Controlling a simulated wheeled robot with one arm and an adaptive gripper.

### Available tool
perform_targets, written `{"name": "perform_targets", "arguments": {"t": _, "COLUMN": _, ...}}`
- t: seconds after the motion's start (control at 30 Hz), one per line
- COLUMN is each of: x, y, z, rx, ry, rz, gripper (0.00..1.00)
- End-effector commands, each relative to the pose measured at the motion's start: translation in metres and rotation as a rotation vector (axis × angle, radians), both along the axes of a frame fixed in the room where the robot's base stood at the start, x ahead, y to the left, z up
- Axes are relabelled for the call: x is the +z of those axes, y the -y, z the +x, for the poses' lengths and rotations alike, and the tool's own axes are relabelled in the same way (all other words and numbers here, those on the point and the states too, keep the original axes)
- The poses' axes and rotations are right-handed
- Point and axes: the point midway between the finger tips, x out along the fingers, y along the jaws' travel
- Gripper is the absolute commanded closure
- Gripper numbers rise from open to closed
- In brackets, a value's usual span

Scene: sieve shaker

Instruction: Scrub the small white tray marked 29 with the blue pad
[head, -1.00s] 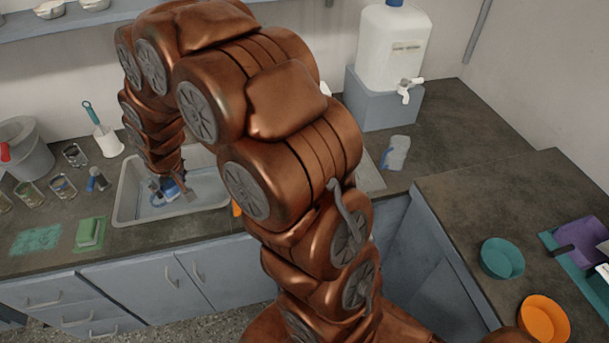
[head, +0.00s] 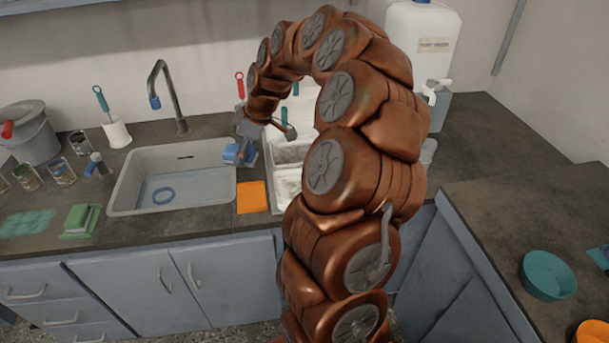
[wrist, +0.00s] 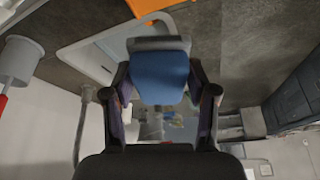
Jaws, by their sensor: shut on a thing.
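My gripper (head: 246,140) is shut on the blue pad (head: 238,153), above the right rim of the sink. In the wrist view the pad (wrist: 160,76) sits between the two fingers, with a grey layer along its far edge. White trays or basins (head: 288,181) stand on the counter just right of the sink, partly hidden behind my arm. I cannot make out a 29 on any of them. The pad is apart from them.
A faucet (head: 178,95) stands behind. A green sponge (head: 80,221), jars and a bucket (head: 30,135) are left. A teal bowl (head: 546,275) is right.

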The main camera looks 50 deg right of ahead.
Motion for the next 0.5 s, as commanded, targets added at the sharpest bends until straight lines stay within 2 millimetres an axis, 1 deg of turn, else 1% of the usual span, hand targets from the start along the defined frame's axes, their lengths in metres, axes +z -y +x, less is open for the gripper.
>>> {"name": "perform_targets", "arguments": {"t": 0.03, "x": -0.016, "y": 0.023, "z": -0.01, "rx": 0.03, "ry": 0.005, "rz": -0.001, "gripper": 0.7}}
{"name": "perform_targets", "arguments": {"t": 0.07, "x": -0.019, "y": 0.032, "z": -0.018, "rx": 0.059, "ry": 0.004, "rz": 0.0, "gripper": 0.7}}
{"name": "perform_targets", "arguments": {"t": 0.1, "x": -0.022, "y": 0.046, "z": -0.028, "rx": 0.093, "ry": 0.004, "rz": -0.001, "gripper": 0.7}}
{"name": "perform_targets", "arguments": {"t": 0.2, "x": -0.031, "y": 0.074, "z": -0.053, "rx": 0.176, "ry": 0.001, "rz": -0.001, "gripper": 0.7}}
{"name": "perform_targets", "arguments": {"t": 0.3, "x": -0.036, "y": 0.095, "z": -0.076, "rx": 0.239, "ry": 0.001, "rz": 0.0, "gripper": 0.7}}
{"name": "perform_targets", "arguments": {"t": 0.4, "x": -0.039, "y": 0.108, "z": -0.092, "rx": 0.285, "ry": 0.001, "rz": -0.001, "gripper": 0.7}}
{"name": "perform_targets", "arguments": {"t": 0.5, "x": -0.039, "y": 0.115, "z": -0.102, "rx": 0.312, "ry": 0.001, "rz": 0.0, "gripper": 0.7}}
